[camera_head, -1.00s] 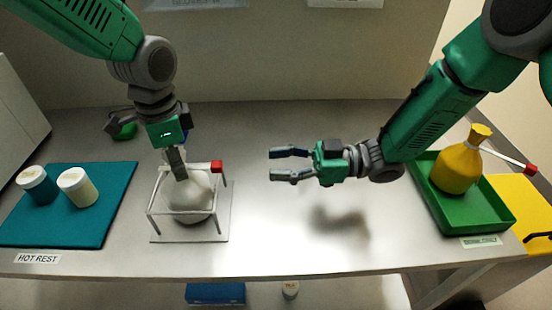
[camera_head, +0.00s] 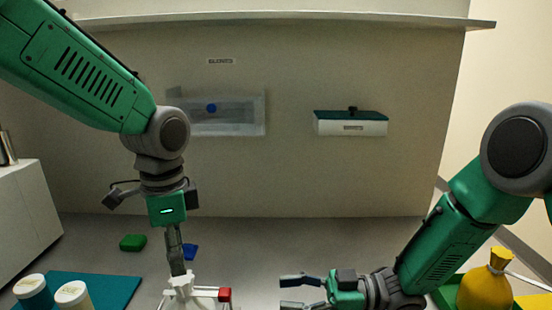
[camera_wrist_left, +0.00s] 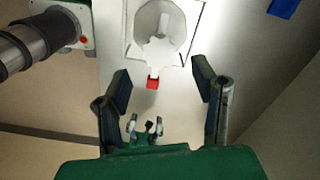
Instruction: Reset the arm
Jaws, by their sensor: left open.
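The flask (camera_wrist_left: 158,25) and the red block (camera_wrist_left: 153,82) show beyond the fingertips there. Whether the left fingers touch the flask is not clear. My right gripper (camera_head: 290,293) points left, low at the bottom edge of the head view. Its two fingers are apart and empty.
Two white-lidded jars (camera_head: 72,294) stand on a teal mat (camera_head: 118,285) at left. A green block (camera_head: 133,242) and a blue block (camera_head: 190,252) lie behind the left gripper. A yellow bag (camera_head: 485,288) sits in a green tray at right. A shelf (camera_head: 280,18) overhangs the back wall.

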